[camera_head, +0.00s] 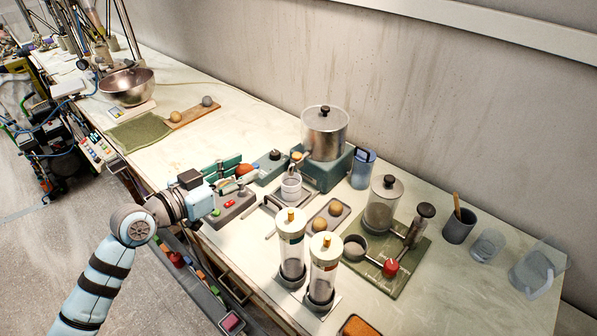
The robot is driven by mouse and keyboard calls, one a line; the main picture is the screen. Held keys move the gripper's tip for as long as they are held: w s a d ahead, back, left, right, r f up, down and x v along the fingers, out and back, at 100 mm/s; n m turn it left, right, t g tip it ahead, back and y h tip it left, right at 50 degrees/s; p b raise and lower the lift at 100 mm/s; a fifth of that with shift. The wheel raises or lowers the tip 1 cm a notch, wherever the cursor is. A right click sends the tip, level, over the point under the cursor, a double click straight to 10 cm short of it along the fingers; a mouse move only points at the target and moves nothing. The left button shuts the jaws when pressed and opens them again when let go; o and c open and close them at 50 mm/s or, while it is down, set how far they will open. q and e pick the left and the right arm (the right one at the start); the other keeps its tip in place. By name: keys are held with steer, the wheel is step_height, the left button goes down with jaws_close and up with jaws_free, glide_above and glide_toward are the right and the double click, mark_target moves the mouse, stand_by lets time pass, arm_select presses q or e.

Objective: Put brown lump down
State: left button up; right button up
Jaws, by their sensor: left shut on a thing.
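My left arm comes in from the lower left, and its gripper (236,181) is over the near edge of the bench. The gripper is shut on an orange-brown lump (244,169), which shows at the fingertips. The fingers partly hide it, and I cannot tell whether it touches anything below. Two other brown lumps (319,224) sit on a small dark tray (330,217) to the right of the gripper. My right gripper is not in view.
A grey control block (236,207) with coloured buttons is just under the gripper. A metal pot (324,133) on a green base stands behind. Two clear cylinders (291,250) stand in front at right.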

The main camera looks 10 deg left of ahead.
arm_select(q)
step_height(320, 180, down, 3)
steer(key=s+b, duration=0.1)
steer(key=s, duration=0.1)
steer(key=b, duration=0.4)
glide_above(249, 239)
steer(key=f, duration=1.2)
steer(key=shift+w+f, duration=0.2)
steer(key=shift+f, duration=0.2)
step_height(249, 239, down, 3)
steer(key=shift+s+f+b, duration=0.1)
steer(key=shift+s+b, duration=0.05)
steer(key=shift+b, duration=0.55)
steer(key=shift+s+f, duration=0.15)
steer(key=shift+f, duration=0.1)
steer(key=shift+r, duration=0.1)
steer(key=shift+f, duration=0.2)
steer(key=o, duration=1.3)
steer(key=shift+r, duration=0.1)
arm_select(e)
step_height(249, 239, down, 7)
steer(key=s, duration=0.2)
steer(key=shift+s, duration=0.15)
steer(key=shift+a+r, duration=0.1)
